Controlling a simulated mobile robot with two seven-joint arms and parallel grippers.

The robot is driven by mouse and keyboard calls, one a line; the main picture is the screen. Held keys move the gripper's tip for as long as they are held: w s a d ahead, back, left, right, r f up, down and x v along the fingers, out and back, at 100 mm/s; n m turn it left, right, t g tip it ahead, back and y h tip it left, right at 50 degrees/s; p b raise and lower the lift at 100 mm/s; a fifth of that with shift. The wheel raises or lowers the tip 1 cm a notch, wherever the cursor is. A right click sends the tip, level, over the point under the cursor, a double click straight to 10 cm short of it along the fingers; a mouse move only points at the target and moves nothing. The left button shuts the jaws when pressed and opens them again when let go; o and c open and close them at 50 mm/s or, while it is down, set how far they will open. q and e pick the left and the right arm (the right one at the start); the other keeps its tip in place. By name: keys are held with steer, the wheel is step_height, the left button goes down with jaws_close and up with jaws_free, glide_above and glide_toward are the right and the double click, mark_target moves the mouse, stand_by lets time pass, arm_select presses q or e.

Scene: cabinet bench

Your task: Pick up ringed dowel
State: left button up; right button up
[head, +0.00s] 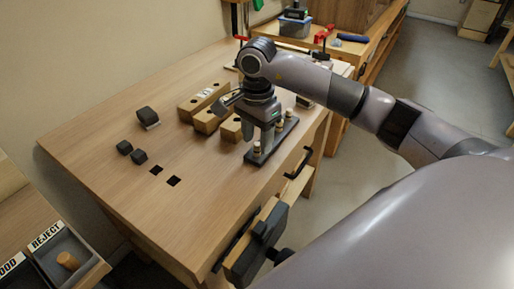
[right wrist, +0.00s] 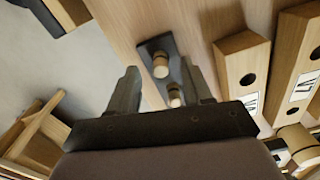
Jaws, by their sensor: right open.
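A black rack (head: 262,157) stands near the bench's right edge with several short pale dowels upright in it. The nearest dowel (head: 257,149) shows a darker band, and another (head: 280,126) stands behind it. My right gripper (head: 267,138) points down over the rack, its fingers partly hiding it. In the right wrist view the open jaws (right wrist: 159,67) are empty. One banded dowel (right wrist: 160,66) shows beyond and between the fingertips, and a second dowel (right wrist: 174,95) shows closer to the palm. Whether the fingers touch a dowel cannot be told. My left gripper is out of view.
Wooden blocks with holes (head: 203,101) stand left of the rack. Dark blocks (head: 147,115) and two square holes lie further left. A tray marked REJECT (head: 88,262) at lower left holds a dowel (head: 68,261). A vise (head: 255,245) juts from the bench front. The bench's near left is clear.

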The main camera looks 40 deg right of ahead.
steer(key=shift+f, duration=0.9)
jaws_close()
steer(key=shift+r, duration=0.1)
